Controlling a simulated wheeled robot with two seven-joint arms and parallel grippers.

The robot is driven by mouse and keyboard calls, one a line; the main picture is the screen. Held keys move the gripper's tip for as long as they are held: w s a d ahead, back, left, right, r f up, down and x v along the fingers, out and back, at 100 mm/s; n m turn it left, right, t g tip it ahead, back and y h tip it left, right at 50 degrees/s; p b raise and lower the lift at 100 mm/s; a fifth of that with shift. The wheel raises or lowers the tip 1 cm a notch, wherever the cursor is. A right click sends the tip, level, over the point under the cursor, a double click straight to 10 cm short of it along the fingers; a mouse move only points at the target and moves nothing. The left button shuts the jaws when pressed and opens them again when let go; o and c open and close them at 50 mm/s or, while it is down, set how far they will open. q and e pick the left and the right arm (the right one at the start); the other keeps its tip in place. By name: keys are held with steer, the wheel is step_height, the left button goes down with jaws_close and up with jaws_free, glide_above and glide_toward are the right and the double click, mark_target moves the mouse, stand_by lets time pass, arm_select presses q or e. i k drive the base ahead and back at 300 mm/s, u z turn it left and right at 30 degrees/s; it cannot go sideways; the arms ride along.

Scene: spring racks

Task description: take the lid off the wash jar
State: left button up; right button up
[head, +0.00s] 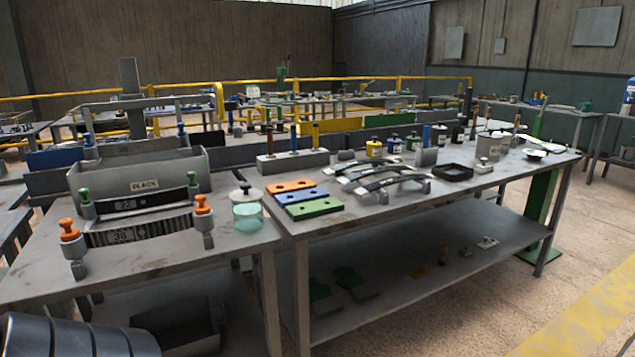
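A clear jar with teal liquid (247,218), which looks like the wash jar, stands upright near the right front corner of the left bench. A pale round lid with a dark knob (246,193) sits on top of it, covering its mouth. Neither of my grippers shows in the head view, so how they stand cannot be seen.
Left of the jar are spring racks with orange-knobbed (70,240) and green-knobbed posts and a grey bin marked BLACK (140,180). The bench front (235,250) is bare.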

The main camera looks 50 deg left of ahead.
mark_target(246, 193)
steer(key=u, duration=0.6)
steer(key=i, duration=1.4)
steer(key=u, duration=1.05)
